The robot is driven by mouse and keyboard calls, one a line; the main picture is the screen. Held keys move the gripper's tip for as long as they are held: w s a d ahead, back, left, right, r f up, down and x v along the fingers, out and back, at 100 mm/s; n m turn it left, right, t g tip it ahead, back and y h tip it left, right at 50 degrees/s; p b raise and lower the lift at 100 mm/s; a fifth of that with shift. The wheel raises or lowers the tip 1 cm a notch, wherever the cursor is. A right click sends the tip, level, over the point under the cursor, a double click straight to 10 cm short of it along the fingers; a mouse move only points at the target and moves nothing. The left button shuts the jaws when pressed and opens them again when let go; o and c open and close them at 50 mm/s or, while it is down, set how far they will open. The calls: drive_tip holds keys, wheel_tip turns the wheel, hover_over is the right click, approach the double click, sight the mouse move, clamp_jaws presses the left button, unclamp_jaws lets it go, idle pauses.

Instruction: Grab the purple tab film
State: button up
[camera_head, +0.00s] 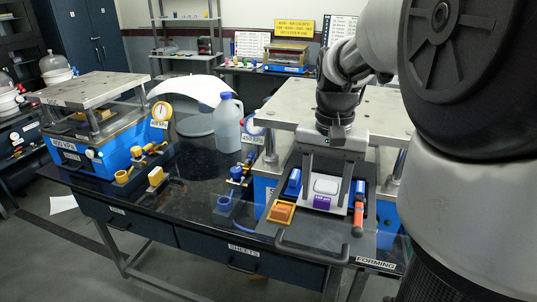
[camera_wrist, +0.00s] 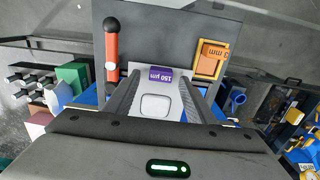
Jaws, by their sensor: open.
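The purple tab film is a pale sheet with a rounded square outline and a purple tab marked 150 µm. Its purple tab (camera_head: 322,201) shows in the head view at the sheet's front edge, on a dark tray (camera_head: 300,233). In the wrist view the purple tab (camera_wrist: 158,74) lies at the far end of the pale sheet. My gripper (camera_head: 324,194) is open above the film, with one finger on each side of it. In the wrist view the fingers of my gripper (camera_wrist: 158,88) also flank the sheet. I cannot tell whether they touch it.
An orange framed piece (camera_head: 281,212) is left of the film, and an orange-handled tool (camera_head: 358,213) is right of it. A blue block (camera_head: 293,182) stands behind the orange piece. A forming press with a metal top plate (camera_head: 385,112) stands close behind. A bottle (camera_head: 228,124) stands further left.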

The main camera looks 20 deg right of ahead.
drive_tip(key=c, duration=1.1)
drive_tip(key=shift+r, duration=0.15)
